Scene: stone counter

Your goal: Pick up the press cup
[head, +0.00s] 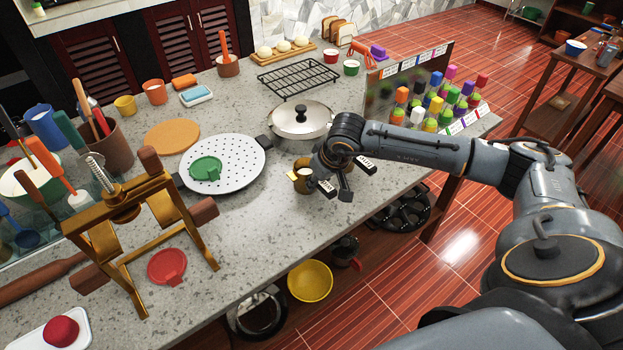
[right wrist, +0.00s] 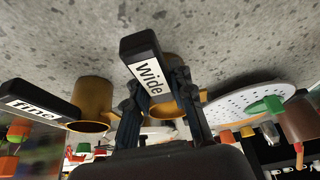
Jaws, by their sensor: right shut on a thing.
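A gold press cup (head: 303,182) with a black handle labelled "wide" is at the counter's front edge in the head view. My right gripper (head: 334,181) is over this handle, to the right of the cup's bowl. In the right wrist view, the gripper (right wrist: 160,90) is shut on the "wide" press cup (right wrist: 141,62), its fingers on either side of the handle. Its gold bowl is partly hidden behind the fingers. A second gold press cup (right wrist: 92,97), labelled "fine", lies beside it; in the head view only its handle (head: 366,164) shows clearly. My left gripper is not in view.
A white perforated plate (head: 238,150) with a green piece and a lidded pan (head: 300,122) stand behind the cups. A gold press frame (head: 134,215) stands at left. A rack of coloured bottles (head: 440,98) is at right. Bare counter (head: 260,230) lies in front.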

